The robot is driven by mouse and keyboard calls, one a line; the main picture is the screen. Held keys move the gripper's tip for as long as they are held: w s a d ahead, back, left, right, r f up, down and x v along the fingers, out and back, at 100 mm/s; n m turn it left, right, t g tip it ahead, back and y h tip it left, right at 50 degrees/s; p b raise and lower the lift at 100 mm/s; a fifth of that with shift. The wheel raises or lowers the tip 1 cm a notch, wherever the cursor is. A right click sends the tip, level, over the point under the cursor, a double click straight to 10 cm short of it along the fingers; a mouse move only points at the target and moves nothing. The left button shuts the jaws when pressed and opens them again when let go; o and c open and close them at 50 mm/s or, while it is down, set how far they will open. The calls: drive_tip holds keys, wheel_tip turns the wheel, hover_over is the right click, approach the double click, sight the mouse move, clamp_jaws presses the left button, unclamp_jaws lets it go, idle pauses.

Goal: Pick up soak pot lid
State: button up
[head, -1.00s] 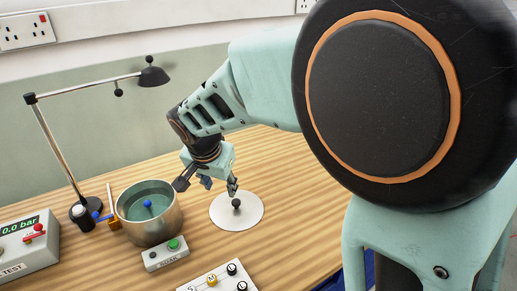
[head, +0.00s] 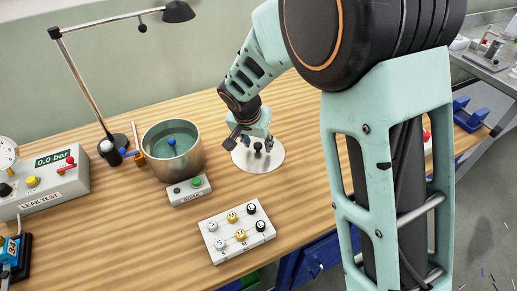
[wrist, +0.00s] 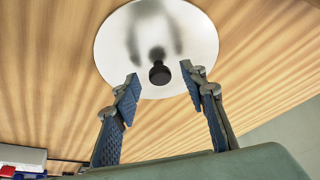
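The soak pot lid (head: 275,161) is a flat, pale metal disc with a small black knob (head: 257,147), lying on the wooden table. In the wrist view the lid (wrist: 125,50) fills the upper middle, with its knob (wrist: 159,73) near its lower part. My gripper (wrist: 161,78) is open, with its two blue-padded fingers apart, one to each side of the knob and not seen touching it. In the head view my gripper (head: 253,143) is low over the lid. The metal soak pot (head: 187,166) stands left of the lid, open, with greenish liquid and a blue-topped item inside.
A small box with a green button (head: 190,190) sits before the pot. A white panel with knobs (head: 238,232) is nearer the front. A leak-test box (head: 45,190) and a desk lamp (head: 80,85) stand left. Table right of the lid looks clear.

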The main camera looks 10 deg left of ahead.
drive_tip(key=shift+w+f, duration=0.1)
drive_tip(key=shift+f, duration=0.2)
drive_tip(key=shift+c, duration=0.3)
drive_tip(key=c, duration=1)
clamp_jaws()
drive_tip(key=shift+r, duration=0.1)
